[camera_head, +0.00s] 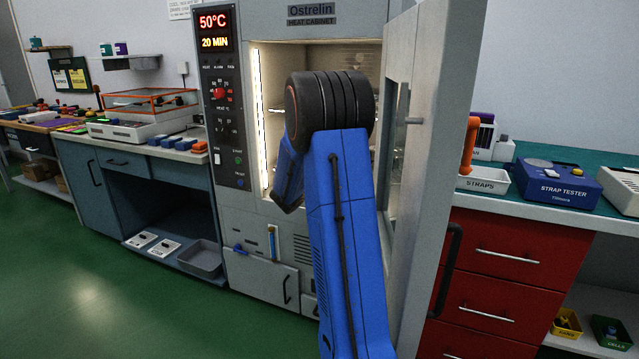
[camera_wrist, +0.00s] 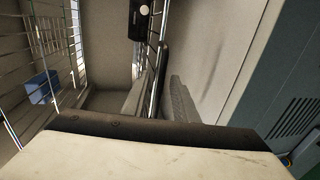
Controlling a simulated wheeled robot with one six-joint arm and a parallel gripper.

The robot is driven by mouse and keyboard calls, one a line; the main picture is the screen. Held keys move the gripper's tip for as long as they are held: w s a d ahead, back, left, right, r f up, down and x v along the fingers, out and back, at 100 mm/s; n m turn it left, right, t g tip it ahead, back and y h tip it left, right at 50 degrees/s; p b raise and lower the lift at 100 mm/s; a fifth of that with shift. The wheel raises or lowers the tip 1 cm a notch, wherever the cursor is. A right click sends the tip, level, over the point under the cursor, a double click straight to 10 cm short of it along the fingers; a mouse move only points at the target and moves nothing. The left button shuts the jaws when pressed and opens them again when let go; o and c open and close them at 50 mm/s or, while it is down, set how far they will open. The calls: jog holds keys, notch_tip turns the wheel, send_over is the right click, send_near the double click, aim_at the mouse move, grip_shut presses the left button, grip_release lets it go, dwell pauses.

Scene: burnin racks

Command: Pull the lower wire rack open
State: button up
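The heat cabinet (camera_head: 313,40) stands with its door (camera_head: 437,130) swung open to the right. My arm reaches into it, and in the head view my gripper and the racks are hidden behind the arm. In the wrist view, wire rack bars (camera_wrist: 158,62) run up from between the grey fingers of my gripper (camera_wrist: 158,102). The fingers appear apart, one on each side of the bars; I cannot tell whether they touch. More wirework (camera_wrist: 58,45) with a blue item (camera_wrist: 41,87) shows at left. I cannot tell which rack is the lower one.
A dark block with a white dot (camera_wrist: 143,10) sits by the bars. The open door stands close to my arm's right. The red drawer unit (camera_head: 510,265) is to the right, a blue-grey bench (camera_head: 95,185) to the left. Green floor (camera_head: 110,310) is clear at front left.

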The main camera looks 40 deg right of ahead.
jog(key=shift+d, duration=0.1)
jog(key=shift+c, duration=0.6)
grip_shut()
jog(key=shift+f, duration=0.1)
